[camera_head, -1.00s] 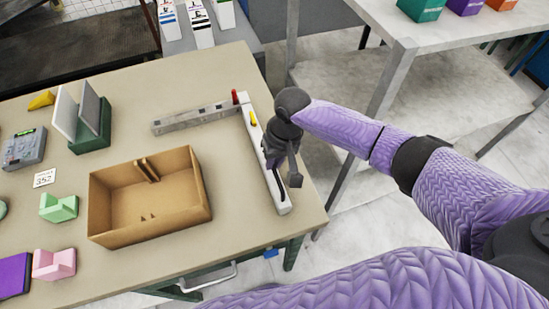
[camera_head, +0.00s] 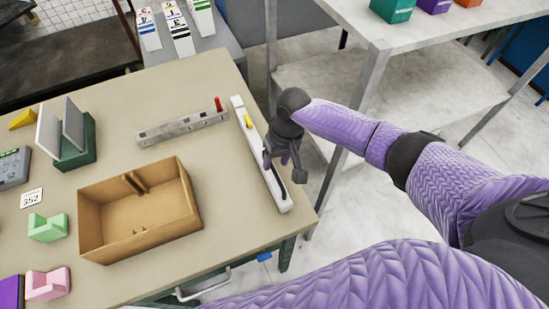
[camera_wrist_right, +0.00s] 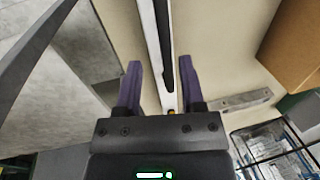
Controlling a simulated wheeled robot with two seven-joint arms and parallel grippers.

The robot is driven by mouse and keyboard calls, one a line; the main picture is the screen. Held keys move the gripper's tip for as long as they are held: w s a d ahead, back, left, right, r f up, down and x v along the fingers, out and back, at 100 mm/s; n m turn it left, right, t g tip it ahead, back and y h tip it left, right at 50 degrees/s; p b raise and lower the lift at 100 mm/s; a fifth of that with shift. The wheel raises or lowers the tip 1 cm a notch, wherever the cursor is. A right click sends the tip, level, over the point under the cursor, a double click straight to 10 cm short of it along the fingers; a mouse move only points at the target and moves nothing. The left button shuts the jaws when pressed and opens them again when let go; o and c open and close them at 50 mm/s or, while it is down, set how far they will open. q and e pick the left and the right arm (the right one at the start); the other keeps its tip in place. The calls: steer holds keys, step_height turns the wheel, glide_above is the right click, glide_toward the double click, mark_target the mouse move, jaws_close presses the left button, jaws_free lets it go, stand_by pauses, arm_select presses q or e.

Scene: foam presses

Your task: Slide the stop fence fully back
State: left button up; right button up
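A long white bar with a dark slot and a yellow mark (camera_head: 248,123), which I take to be the stop fence, lies along the table's right side. It also shows in the right wrist view (camera_wrist_right: 149,27). My right gripper (camera_head: 283,165) is over the bar's middle. In the right wrist view its two fingers (camera_wrist_right: 159,63) stand apart, one on each side of the bar, with gaps visible. I cannot tell whether either finger touches it. A grey bar with a red knob (camera_head: 182,127) lies to the left, apart from the white bar. My left gripper is out of view.
An open cardboard box (camera_head: 92,222) stands left of the white bar, with bare table between. A green holder (camera_head: 80,152) is farther left. A grey-white table (camera_head: 400,25) stands at back right, beyond the floor gap.

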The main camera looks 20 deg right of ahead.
steer(key=shift+a, duration=0.1)
steer(key=shift+r, duration=0.25)
step_height(320, 180, up, 9)
steer(key=d+p, duration=0.2)
steer(key=shift+r+p, duration=0.15)
steer(key=shift+p, duration=0.15)
